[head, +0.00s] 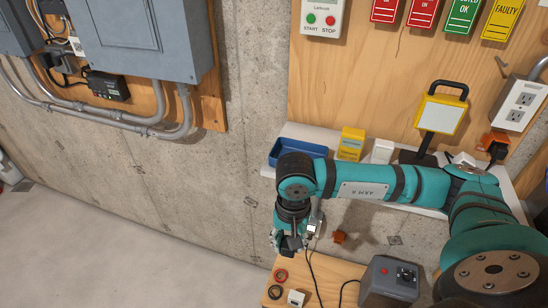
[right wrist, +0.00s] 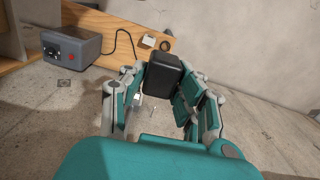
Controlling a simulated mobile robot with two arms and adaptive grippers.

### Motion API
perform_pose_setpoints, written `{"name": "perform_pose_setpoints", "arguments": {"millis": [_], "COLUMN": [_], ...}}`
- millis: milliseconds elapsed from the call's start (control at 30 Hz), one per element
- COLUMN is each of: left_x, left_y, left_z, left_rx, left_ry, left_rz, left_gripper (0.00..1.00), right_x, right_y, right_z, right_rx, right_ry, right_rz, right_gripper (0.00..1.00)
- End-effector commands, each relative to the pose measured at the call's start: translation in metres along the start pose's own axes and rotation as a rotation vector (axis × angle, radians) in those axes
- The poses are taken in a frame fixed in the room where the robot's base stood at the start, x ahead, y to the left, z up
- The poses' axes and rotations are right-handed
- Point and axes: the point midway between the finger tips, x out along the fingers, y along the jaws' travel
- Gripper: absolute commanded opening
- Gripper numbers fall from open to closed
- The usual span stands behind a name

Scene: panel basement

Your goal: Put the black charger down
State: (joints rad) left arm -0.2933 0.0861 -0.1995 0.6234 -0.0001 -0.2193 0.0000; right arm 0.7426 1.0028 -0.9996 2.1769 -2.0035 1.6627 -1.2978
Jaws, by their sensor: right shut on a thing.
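The black charger (right wrist: 163,77) is a dark, rounded block between the fingers of my right gripper (right wrist: 158,95) in the right wrist view. The fingers are shut on its sides. In the head view my right gripper (head: 291,244) hangs down just past the far edge of the wooden bench top (head: 335,272). The charger is largely hidden by the gripper there. In the right wrist view it overlaps the bench edge, and I see no contact with the bench. My left gripper is out of view.
The bench holds a grey box (head: 390,278) with a cord, a red ring (head: 281,275), a black ring (head: 274,292) and a white block (head: 296,298). Behind my arm, a shelf carries a blue tray (head: 298,152) and a yellow box (head: 351,144). Open floor (head: 130,240) lies left.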

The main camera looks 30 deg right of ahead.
Motion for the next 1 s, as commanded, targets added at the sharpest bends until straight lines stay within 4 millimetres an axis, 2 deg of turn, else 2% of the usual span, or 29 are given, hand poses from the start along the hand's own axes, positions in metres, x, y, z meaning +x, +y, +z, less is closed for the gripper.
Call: {"name": "perform_pose_setpoints", "arguments": {"millis": [33,133,400,800,1000], "left_x": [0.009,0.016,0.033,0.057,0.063], "left_y": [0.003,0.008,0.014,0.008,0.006], "left_z": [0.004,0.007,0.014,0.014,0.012], "left_rx": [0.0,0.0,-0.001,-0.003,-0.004], "left_ry": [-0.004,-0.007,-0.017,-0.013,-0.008], "left_rz": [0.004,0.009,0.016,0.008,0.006], "left_gripper": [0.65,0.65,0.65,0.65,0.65], "right_x": [-0.009,-0.033,-0.091,-0.165,-0.189], "right_y": [0.001,0.005,0.021,0.056,0.071], "right_z": [-0.013,-0.029,-0.054,-0.061,-0.058], "right_rx": [0.146,0.444,1.127,2.022,2.319], "right_ry": [0.01,0.01,0.009,0.008,0.01], "right_rz": [-0.003,-0.005,-0.005,-0.003,0.003], "right_gripper": [0.0,0.0,0.0,0.0,0.0]}}
